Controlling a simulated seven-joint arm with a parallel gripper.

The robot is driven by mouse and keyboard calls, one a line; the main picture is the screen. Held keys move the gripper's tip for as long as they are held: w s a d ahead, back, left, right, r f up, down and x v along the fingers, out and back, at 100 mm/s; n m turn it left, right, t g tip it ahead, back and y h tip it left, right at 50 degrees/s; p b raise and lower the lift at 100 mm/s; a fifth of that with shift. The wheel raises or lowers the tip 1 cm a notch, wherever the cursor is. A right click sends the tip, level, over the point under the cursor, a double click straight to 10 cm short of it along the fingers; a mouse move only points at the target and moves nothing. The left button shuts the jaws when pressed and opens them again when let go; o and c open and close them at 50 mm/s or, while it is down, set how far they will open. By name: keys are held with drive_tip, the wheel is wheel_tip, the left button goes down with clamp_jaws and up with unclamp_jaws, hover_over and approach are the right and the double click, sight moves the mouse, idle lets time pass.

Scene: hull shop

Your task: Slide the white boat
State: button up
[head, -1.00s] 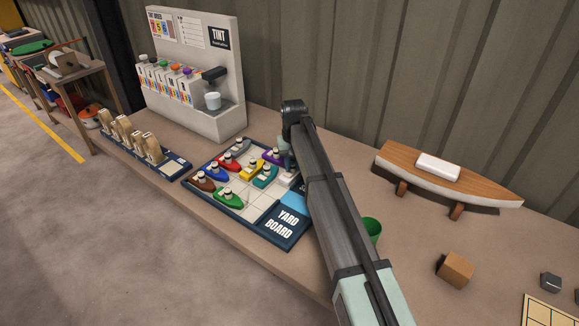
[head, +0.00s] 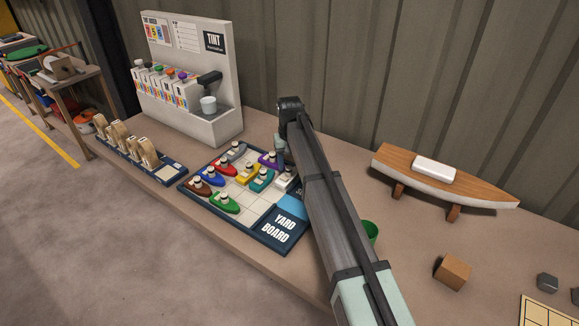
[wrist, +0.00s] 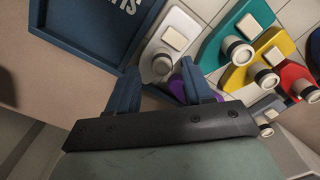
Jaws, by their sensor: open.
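The white boat (head: 284,183) sits on the yard board (head: 254,236) at its right side, partly hidden by my arm in the head view. In the wrist view the white boat (wrist: 174,38) shows whole, with a pale block and a round knob on it, just beyond my fingertips. My gripper (wrist: 160,90) is open and empty, its two fingers apart. The purple boat (wrist: 179,88) shows partly behind the right finger in the wrist view. In the head view my gripper (head: 281,152) hangs at the board's back right corner, beside the purple boat (head: 267,159).
Teal (head: 262,180), yellow (head: 246,173), red (head: 222,166), green (head: 224,203) and other boats share the board. Empty squares lie toward its front. A tint dispenser (head: 226,125) stands behind. A green cup (head: 370,231) and a wooden boat model (head: 400,163) are to the right.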

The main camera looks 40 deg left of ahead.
sight(289, 166)
wheel_tip(289, 166, up, 12)
drive_tip(key=shift+f, duration=0.15)
drive_tip(key=shift+a, duration=0.1)
idle(0.6)
